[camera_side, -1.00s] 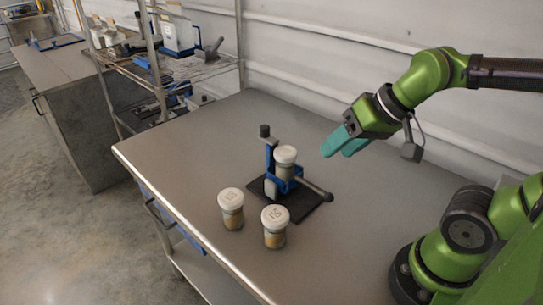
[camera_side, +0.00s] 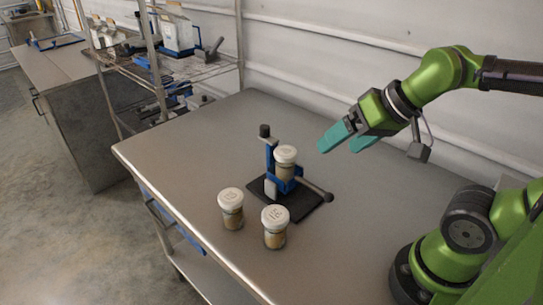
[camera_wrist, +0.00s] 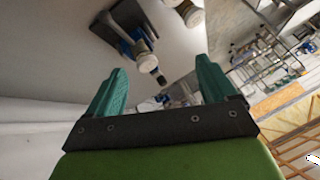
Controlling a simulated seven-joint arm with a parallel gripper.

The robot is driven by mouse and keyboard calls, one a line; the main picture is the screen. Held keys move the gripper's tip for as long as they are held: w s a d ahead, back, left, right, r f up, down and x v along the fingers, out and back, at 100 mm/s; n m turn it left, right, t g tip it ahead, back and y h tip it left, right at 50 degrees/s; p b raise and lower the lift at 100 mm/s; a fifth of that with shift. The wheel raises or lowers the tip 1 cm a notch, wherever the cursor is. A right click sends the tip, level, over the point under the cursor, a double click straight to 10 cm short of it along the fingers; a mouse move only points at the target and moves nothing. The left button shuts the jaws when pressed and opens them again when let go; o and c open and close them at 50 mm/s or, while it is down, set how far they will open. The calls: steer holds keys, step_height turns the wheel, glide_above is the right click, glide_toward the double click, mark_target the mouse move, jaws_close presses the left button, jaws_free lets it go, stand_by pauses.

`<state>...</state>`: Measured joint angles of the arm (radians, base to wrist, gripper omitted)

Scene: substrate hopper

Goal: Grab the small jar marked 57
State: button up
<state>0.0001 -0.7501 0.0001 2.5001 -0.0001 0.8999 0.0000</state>
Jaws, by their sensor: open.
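Three small glass jars with white lids and tan contents are on the metal table. One jar (camera_side: 285,162) sits in the blue holder of a small stand (camera_side: 296,203) with a dark base. A second jar (camera_side: 231,209) stands left of the stand, and a third jar (camera_side: 275,227) stands in front of it. The lid markings are too small to read surely, so I cannot tell which is 57. My gripper (camera_side: 336,143) is open and empty, above and right of the stand. In the wrist view its teal fingers (camera_wrist: 160,88) are spread, with the stand (camera_wrist: 124,34) beyond them.
The stand has a lever with a dark knob (camera_side: 328,197) reaching right and an upright post with a black top (camera_side: 264,131). A wire shelf (camera_side: 175,70) stands behind the table's left side.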

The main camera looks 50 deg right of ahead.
steer(key=shift+d, duration=0.1)
steer(key=w+d+f+m+g+y, duration=0.1)
steer(key=d+f+m+g+y, duration=0.3)
steer(key=d+f+m, duration=0.85)
steer(key=m+t+y, duration=0.4)
steer(key=m+t, duration=0.2)
steer(key=m, duration=0.4)
glide_toward(294, 160)
steer(key=w+a+f, duration=0.1)
steer(key=w+f, duration=0.1)
steer(key=w+a+f, duration=0.1)
steer(key=w+a, duration=0.1)
steer(key=w, duration=0.1)
steer(key=w+a+f, duration=0.2)
steer(key=shift+w+f, duration=0.3)
steer(key=shift+w, duration=0.1)
steer(key=c, duration=1.4)
steer(key=shift+r, duration=0.1)
